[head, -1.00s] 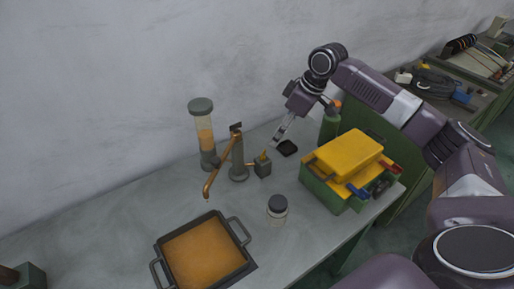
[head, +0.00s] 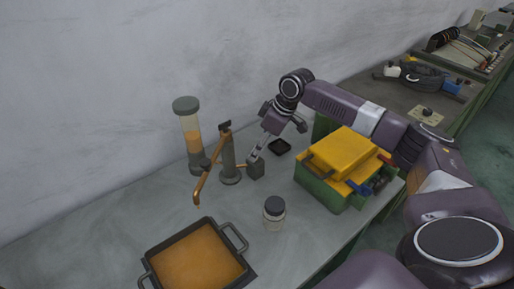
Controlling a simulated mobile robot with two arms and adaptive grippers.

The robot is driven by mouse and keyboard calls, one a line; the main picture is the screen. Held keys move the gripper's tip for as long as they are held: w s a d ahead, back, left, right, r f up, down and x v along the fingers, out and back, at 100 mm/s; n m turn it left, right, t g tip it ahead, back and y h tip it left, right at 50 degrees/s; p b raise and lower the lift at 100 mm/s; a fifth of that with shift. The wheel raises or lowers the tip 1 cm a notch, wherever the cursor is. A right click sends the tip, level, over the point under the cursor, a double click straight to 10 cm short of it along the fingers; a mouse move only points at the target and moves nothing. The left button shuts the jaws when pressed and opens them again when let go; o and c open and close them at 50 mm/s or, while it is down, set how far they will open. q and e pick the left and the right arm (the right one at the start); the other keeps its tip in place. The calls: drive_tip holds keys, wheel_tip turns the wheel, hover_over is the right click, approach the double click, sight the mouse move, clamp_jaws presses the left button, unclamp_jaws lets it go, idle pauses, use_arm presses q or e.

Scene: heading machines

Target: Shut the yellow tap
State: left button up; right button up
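The tap's small yellow handle, on top of that block in the earlier view, is now hidden behind my fingers. My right gripper (head: 256,156) reaches down from the upper right with its fingertips at the top of the block. I cannot tell whether they touch the handle or how far apart they are. My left gripper is out of view.
A square pan (head: 240,272) of orange liquid stands below the spout. A clear cylinder (head: 191,145) with orange contents stands behind left. A lidded jar (head: 274,215), a small black dish (head: 279,147) and a green box with a yellow lid (head: 346,150) are nearby.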

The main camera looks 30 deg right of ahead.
drive_tip(key=shift+x, duration=0.9)
drive_tip(key=shift+r, duration=0.1)
drive_tip(key=shift+c, duration=1)
drive_tip(key=c, duration=1)
drive_tip(key=shift+o, duration=0.2)
drive_tip(key=shift+r+m+p, duration=0.15)
drive_tip(key=shift+m+p, duration=0.25)
drive_tip(key=shift+p, duration=0.45)
drive_tip(key=m+h+p, duration=0.1)
drive_tip(key=m+p, duration=0.2)
drive_tip(key=p, duration=0.2)
drive_tip(key=shift+a+r, duration=0.1)
drive_tip(key=shift+a, duration=0.05)
drive_tip(key=shift+f+m+t+h+p, duration=0.2)
drive_tip(key=shift+m+t+h+p, duration=0.3)
drive_tip(key=shift+m+p, duration=0.75)
